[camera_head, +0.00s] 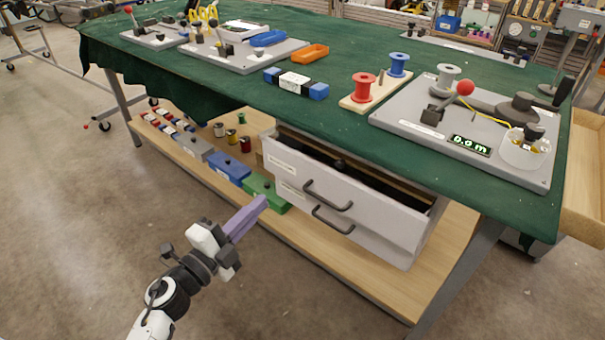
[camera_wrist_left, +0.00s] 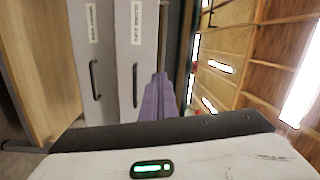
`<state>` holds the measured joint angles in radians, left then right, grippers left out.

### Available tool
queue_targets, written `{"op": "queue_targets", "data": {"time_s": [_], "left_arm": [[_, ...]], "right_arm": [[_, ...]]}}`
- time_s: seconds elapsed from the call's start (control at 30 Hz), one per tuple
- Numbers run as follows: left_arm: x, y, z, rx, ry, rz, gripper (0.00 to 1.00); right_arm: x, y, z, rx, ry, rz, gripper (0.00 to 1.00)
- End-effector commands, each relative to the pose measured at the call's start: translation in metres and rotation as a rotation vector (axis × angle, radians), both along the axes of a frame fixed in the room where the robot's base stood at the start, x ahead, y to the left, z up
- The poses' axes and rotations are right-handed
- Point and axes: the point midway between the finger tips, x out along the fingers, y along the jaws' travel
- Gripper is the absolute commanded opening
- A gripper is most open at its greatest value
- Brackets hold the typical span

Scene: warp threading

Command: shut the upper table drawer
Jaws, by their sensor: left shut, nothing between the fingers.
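The upper table drawer (camera_head: 390,206) is a pale grey drawer under the green-covered table. It stands pulled out, with its dark inside showing behind the front. Its dark bar handle (camera_head: 328,198) is on the front. A lower drawer (camera_head: 373,244) with its own handle (camera_head: 332,221) is just beneath. My left gripper (camera_head: 263,201) has purple fingers, shut and empty, left of the drawer fronts in the head view. In the left wrist view the fingers (camera_wrist_left: 160,85) point toward the edge of the upper drawer front (camera_wrist_left: 122,60); contact cannot be told. My right gripper is out of view.
The table top (camera_head: 300,113) carries a reel stand (camera_head: 378,92) and a grey device board (camera_head: 520,160). A wooden lower shelf (camera_head: 390,290) holds blue (camera_head: 229,170) and green (camera_head: 262,190) boxes left of the drawers. The floor in front is clear.

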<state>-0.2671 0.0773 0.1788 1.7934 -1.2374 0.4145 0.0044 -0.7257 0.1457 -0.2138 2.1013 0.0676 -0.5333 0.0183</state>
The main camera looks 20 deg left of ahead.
Motion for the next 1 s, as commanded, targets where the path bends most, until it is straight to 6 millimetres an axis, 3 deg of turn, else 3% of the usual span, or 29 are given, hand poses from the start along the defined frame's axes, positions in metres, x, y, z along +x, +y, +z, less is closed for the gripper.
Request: {"op": "queue_targets", "data": {"time_s": [0.13, 0.37, 0.8, 1.0], "left_arm": [[0.011, -0.002, -0.005, 0.167, -0.010, -0.069, 0.00], [0.027, -0.009, -0.010, 0.220, -0.008, -0.095, 0.00], [0.111, -0.040, -0.010, 0.216, -0.009, -0.094, 0.00], [0.136, -0.048, -0.011, 0.217, -0.007, -0.093, 0.00]], "right_arm": [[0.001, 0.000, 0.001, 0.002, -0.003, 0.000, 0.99], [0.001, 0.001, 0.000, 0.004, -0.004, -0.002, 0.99], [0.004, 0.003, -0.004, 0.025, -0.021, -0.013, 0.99], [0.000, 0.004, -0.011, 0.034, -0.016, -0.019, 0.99]]}}
